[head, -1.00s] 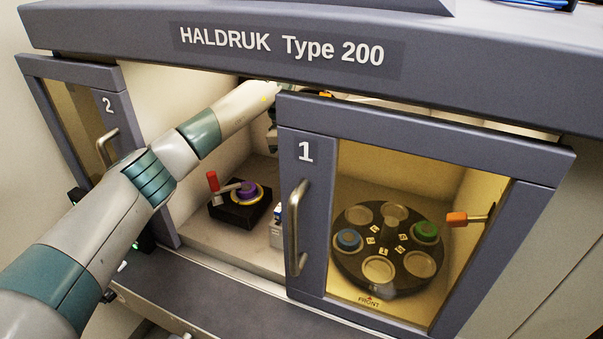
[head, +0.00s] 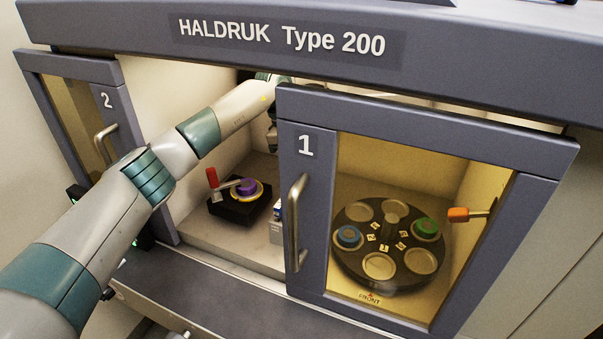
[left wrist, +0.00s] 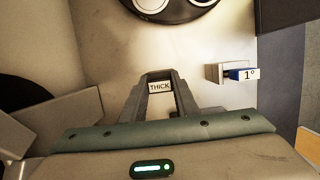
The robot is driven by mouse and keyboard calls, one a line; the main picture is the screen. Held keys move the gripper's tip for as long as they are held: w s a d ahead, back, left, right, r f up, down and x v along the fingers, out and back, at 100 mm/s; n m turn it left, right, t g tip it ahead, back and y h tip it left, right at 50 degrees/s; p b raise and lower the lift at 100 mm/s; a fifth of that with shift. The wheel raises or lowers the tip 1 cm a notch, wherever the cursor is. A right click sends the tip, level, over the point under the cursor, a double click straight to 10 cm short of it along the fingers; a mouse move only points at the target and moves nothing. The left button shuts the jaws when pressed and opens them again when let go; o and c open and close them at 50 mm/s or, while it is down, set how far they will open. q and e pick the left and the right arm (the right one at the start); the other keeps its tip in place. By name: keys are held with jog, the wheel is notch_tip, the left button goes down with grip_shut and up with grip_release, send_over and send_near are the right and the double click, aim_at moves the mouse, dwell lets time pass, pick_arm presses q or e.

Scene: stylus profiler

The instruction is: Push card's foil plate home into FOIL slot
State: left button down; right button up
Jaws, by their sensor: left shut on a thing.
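My left gripper (left wrist: 158,76) is shut in the left wrist view. A small white label reading THICK (left wrist: 160,87) shows between its fingers, apparently on the card they hold. The card's foil plate and the FOIL slot cannot be made out in either view. In the head view my left arm reaches in from the left through the opening between doors 2 and 1, and its gripper is largely hidden behind door 1's frame. My right gripper is not in view.
Door 1 (head: 305,220) stands before a dark turntable (head: 350,268) with round pockets and coloured discs. A black block (head: 238,211) with a red-handled lever stands left of it. A small block marked 1° (left wrist: 243,73) sits right of my fingers. Pale floor lies around them.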

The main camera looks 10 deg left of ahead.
pick_arm(q)
jog(key=shift+s+f+b, duration=0.1)
jog(key=shift+f+b, duration=0.2)
jog(key=shift+f, duration=0.1)
